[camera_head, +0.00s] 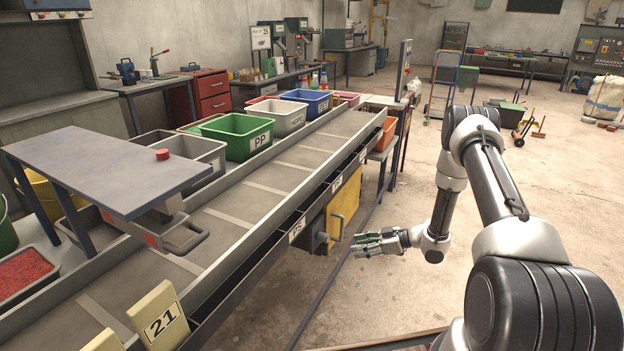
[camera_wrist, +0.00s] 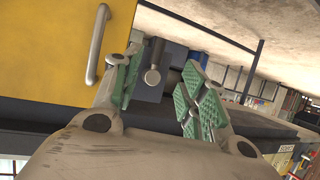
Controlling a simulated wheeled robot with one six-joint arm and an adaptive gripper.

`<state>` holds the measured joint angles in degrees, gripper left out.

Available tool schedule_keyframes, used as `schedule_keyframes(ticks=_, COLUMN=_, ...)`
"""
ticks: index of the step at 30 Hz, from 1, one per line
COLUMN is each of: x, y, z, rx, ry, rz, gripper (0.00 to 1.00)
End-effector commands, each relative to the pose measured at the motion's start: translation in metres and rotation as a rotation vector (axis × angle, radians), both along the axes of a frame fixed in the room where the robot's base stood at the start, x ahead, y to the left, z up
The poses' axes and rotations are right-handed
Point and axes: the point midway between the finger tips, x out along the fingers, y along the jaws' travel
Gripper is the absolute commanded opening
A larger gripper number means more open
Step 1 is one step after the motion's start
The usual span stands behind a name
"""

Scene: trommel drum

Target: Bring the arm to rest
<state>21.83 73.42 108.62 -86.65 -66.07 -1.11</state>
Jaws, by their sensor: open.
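My gripper (camera_head: 372,243) is at the end of my arm, right of the long sorting belt, above the bare floor. Its fingers point left toward the yellow box (camera_head: 343,212) on the belt's near side. In the wrist view my gripper (camera_wrist: 158,88) is open, with green pads apart and nothing held between them. Beyond the pads a grey knob-like part (camera_wrist: 153,76) shows in the gap. The yellow box (camera_wrist: 45,50) with its pale handle fills the upper left of the wrist view. My arm is bent at the elbow on the right of the head view.
The sorting belt (camera_head: 240,205) runs diagonally, with green (camera_head: 237,134), white (camera_head: 282,116) and blue (camera_head: 306,101) bins along its far side. A grey table plate (camera_head: 105,170) overhangs it at left. Open floor (camera_head: 570,190) lies right of my arm; a hand truck (camera_head: 445,85) stands far back.

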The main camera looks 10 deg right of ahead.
Motion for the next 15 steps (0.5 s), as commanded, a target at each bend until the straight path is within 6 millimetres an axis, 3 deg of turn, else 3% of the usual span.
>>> schedule_keyframes(ticks=5, x=-0.008, y=-0.036, z=-0.050, rx=-0.204, ry=0.127, rz=-0.085, gripper=0.42)
schedule_keyframes(ticks=7, x=-0.023, y=-0.059, z=-0.076, rx=-0.310, ry=0.223, rz=-0.149, gripper=0.42)
schedule_keyframes(ticks=9, x=-0.038, y=-0.089, z=-0.089, rx=-0.422, ry=0.319, rz=-0.221, gripper=0.42)
schedule_keyframes(ticks=12, x=-0.054, y=-0.135, z=-0.080, rx=-0.579, ry=0.440, rz=-0.335, gripper=0.42)
schedule_keyframes(ticks=15, x=-0.070, y=-0.179, z=-0.045, rx=-0.727, ry=0.558, rz=-0.458, gripper=0.42)
